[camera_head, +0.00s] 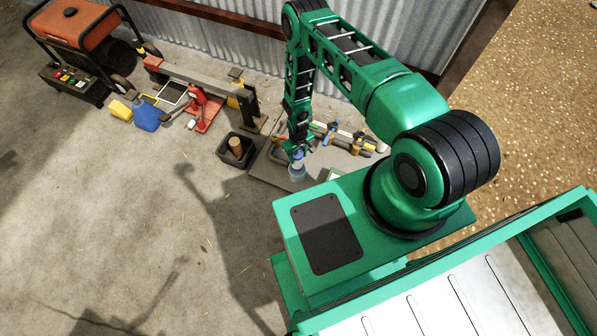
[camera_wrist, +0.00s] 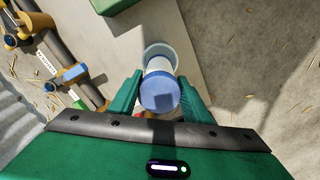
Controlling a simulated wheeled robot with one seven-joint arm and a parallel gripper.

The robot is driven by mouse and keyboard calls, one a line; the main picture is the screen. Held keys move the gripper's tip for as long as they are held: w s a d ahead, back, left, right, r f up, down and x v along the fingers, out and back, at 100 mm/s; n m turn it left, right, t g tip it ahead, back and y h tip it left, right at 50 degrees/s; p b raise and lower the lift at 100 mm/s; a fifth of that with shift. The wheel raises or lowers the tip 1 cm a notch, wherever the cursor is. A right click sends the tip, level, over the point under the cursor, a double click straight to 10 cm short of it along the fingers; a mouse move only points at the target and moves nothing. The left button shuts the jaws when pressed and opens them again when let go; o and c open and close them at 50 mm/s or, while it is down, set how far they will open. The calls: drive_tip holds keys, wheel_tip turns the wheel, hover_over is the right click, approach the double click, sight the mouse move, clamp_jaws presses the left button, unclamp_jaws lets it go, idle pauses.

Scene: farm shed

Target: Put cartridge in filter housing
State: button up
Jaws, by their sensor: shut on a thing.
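My gripper (camera_wrist: 160,95) is shut on the cartridge, a white cylinder (camera_wrist: 158,66) with a blue end cap (camera_wrist: 160,94) facing the wrist camera. In the head view my gripper (camera_head: 297,152) is small and points down over the filter housing (camera_head: 297,172), a pale, clear cup on a grey board. In the wrist view the housing's round rim (camera_wrist: 160,48) shows around the cartridge's far end. The cartridge is lined up with the cup's mouth. I cannot tell how deep its far end sits, as the cap and fingers hide part of it.
Pipes with blue and yellow valves (camera_head: 350,140) lie on the board (camera_head: 268,170), right of the housing. A black bin (camera_head: 228,152) holding a brown cylinder (camera_head: 236,147) stands to the left. An orange generator (camera_head: 75,30) and tools are farther left. The concrete floor in front is clear.

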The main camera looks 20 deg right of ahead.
sight(298, 153)
wheel_tip(298, 153, down, 9)
drive_tip(key=shift+f, duration=0.1)
idle(0.4)
drive_tip(key=o, duration=1.5)
wheel_tip(298, 153, up, 12)
drive_tip(key=shift+r, duration=0.1)
